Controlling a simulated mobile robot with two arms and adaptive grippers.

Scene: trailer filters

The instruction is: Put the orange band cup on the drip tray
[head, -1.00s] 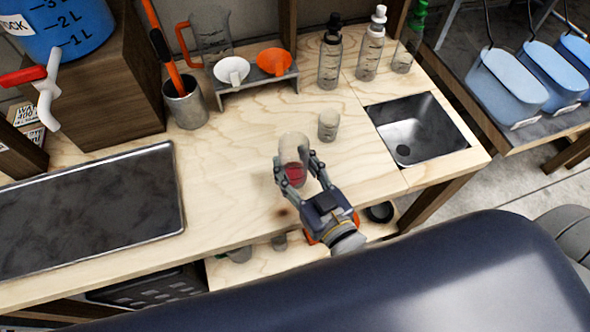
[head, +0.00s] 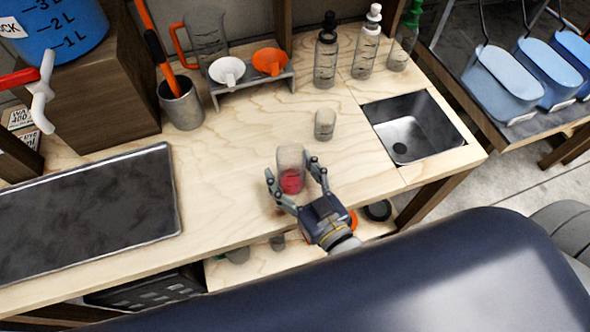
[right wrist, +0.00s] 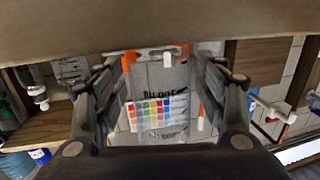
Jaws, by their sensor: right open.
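A clear cup (head: 290,160) with red in its lower part stands on the wooden bench near the front edge; I cannot make out an orange band on it in the head view. My right gripper (head: 295,172) is open, with a finger on either side of the cup and a visible gap at the left finger. In the right wrist view, a clear marked vessel (right wrist: 160,95) shows between the fingers, with an orange line near its top. The dark flat drip tray (head: 85,215) lies on the bench at the left, bare. My left gripper is not in view.
A small clear cup (head: 325,124) stands behind, beside the sink (head: 412,125). Funnels (head: 271,61) on a stand, bottles (head: 326,60) and a metal tool pot (head: 181,104) line the back. The bench between cup and tray is clear.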

